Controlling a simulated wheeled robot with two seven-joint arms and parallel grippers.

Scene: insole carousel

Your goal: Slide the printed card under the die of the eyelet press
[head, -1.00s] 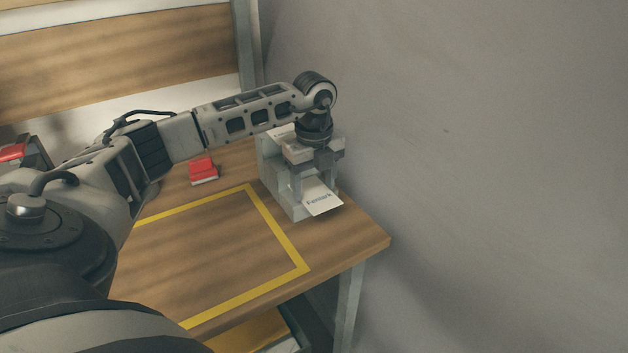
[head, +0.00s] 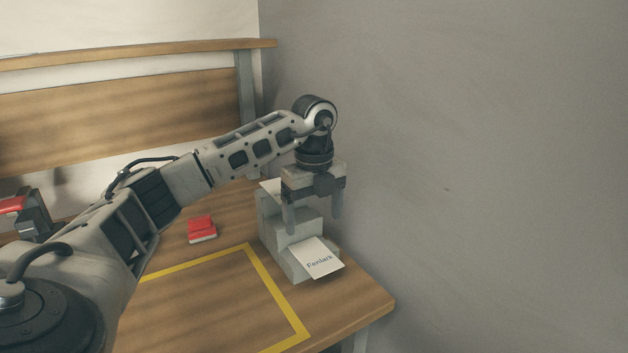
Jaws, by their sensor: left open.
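My left gripper (head: 313,225) is open above the press, fingers pointing down, just behind and above the card. No card shows between its fingers. My right gripper is not in view.
A red and white block (head: 202,229) sits on the wooden table left of the press. A yellow taped outline (head: 268,272) marks the table in front. A red-handled grey tool (head: 30,212) stands at far left. The grey wall is close on the right.

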